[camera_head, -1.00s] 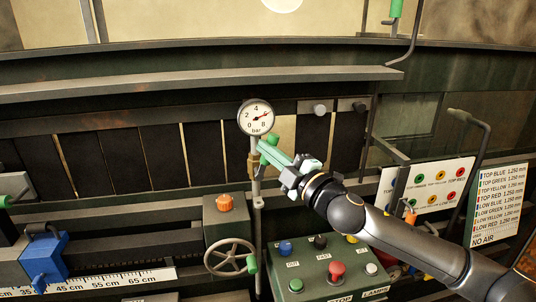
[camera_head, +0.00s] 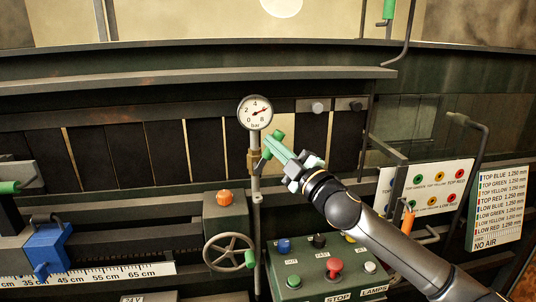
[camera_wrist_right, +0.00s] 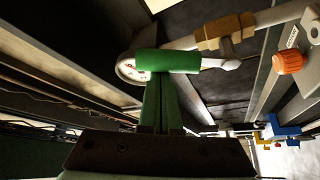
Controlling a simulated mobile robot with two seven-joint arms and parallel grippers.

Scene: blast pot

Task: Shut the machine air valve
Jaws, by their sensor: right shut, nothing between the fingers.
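The machine air valve has a brass body (camera_head: 254,161) on a vertical pipe below the round pressure gauge (camera_head: 254,112). Its green handle (camera_head: 276,137) sits to the right of the brass body. In the right wrist view the green handle (camera_wrist_right: 180,61) lies crosswise at the fingertips, with the brass body (camera_wrist_right: 225,33) beyond. My right gripper (camera_head: 273,149) is shut, with its green fingers (camera_wrist_right: 160,100) together and nothing between them. Its tips are at the handle; I cannot tell whether they touch. The gauge needle points right, between 4 and 8. My left gripper is out of view.
Below the valve are a spoked handwheel (camera_head: 229,252), an orange knob (camera_head: 224,198) and a green button box (camera_head: 318,270). A blue block (camera_head: 46,249) stands at the ruler. A bent lever (camera_head: 474,165) and label boards are at right.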

